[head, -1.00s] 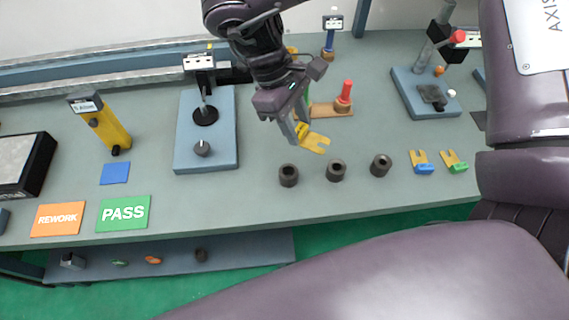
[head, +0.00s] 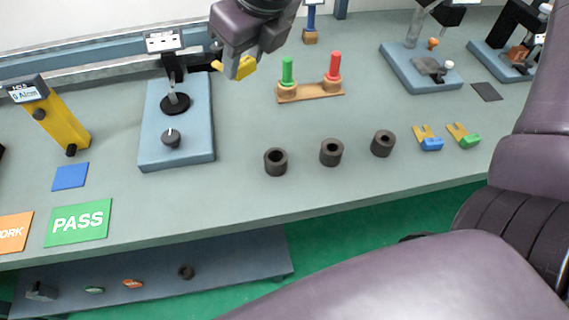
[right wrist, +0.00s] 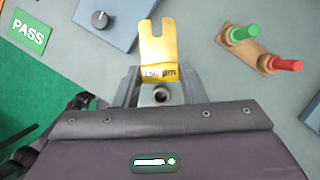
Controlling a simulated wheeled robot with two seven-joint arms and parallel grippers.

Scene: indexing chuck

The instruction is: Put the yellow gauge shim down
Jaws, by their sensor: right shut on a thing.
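The yellow gauge shim (right wrist: 158,50) is a flat forked piece with "µm" lettering on its block. My right gripper (right wrist: 160,88) is shut on its block, and the forked end points away from the jaws. In the head view the right gripper (head: 243,68) holds the shim (head: 236,68) above the back of the bench, between the blue dial stand and the plug gauge rack. Part of the shim is hidden by the fingers there. Two similar shims, one with a blue block (head: 430,141) and one with a green block (head: 467,138), lie on the right of the bench. My left gripper is out of view.
A blue-based dial stand (head: 150,140) stands left of the shim. A wooden rack (head: 312,94) holds a green and a red plug. Several dark rings (head: 331,152) stand mid-bench. A green PASS mat (head: 78,222) lies front left.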

